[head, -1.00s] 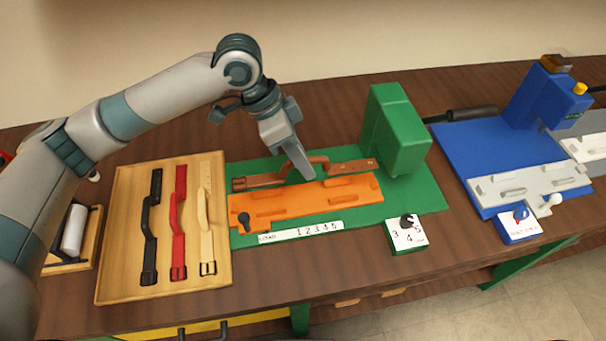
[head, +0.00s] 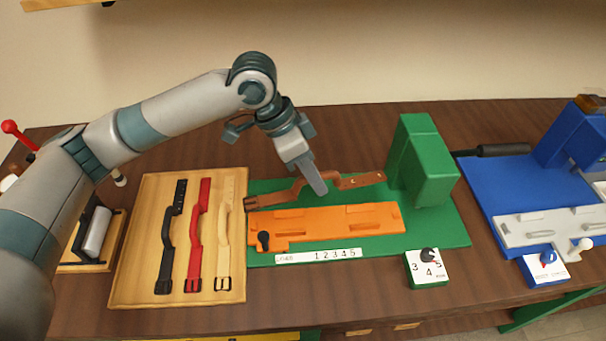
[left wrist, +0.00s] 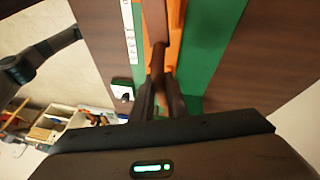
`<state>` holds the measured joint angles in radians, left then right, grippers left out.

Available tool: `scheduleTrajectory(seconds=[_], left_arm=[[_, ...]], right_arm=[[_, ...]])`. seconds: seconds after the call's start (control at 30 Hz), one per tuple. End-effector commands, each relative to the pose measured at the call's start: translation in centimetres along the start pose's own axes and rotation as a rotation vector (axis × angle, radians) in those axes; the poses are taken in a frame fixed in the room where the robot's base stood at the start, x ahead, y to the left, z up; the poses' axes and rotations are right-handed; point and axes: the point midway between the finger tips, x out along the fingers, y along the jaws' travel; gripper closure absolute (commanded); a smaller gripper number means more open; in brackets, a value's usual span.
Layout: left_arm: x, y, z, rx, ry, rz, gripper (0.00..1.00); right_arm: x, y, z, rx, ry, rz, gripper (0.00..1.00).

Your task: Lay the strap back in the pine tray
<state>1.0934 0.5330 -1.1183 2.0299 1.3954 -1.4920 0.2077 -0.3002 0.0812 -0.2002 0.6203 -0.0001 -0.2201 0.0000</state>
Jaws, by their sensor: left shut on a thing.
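A brown strap (head: 358,181) with a raised loop spans the green station, behind the orange fixture (head: 340,220). My left gripper (head: 318,187) is shut on its loop; the strap looks slightly raised above the green base. In the left wrist view the strap (left wrist: 158,58) runs up between the fingers (left wrist: 160,98). The pine tray (head: 128,270) lies left of the green station. It holds a black strap (head: 167,240), a red strap (head: 195,240) and a cream strap (head: 223,240) side by side. Bare tray shows left of the black strap. My right gripper does not show.
A green block (head: 425,160) stands right of the strap. A numbered dial box (head: 428,267) sits in front of it. A blue station (head: 515,185) is further right. A roller on a small stand (head: 95,232) is left of the tray.

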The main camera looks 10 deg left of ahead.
Motion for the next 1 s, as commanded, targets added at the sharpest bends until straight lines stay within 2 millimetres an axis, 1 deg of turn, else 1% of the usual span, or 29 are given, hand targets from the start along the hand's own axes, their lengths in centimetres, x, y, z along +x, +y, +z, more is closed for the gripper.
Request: scheduleTrajectory(seconds=[0.03,0.17,0.33,0.6,0.8,1.0], left_arm=[[-0.5,-0.7,0.8,-0.048,0.010,-0.022,1.00],[-1.9,-2.6,2.6,-0.209,0.044,-0.090,1.00],[-4.1,-5.1,5.4,-0.447,0.097,-0.190,1.00],[-7.8,-8.1,9.5,-0.797,0.174,-0.336,1.00],[-9.6,-9.3,11.4,-0.960,0.209,-0.401,1.00],[-10.2,-9.6,12.0,-1.014,0.219,-0.422,1.00]], right_arm=[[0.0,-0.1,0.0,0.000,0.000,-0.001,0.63],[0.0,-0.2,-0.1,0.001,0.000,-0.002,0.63],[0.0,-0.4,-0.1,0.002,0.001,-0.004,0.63],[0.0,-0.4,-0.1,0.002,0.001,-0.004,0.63],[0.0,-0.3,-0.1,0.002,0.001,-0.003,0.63],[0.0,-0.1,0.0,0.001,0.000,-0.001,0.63]])
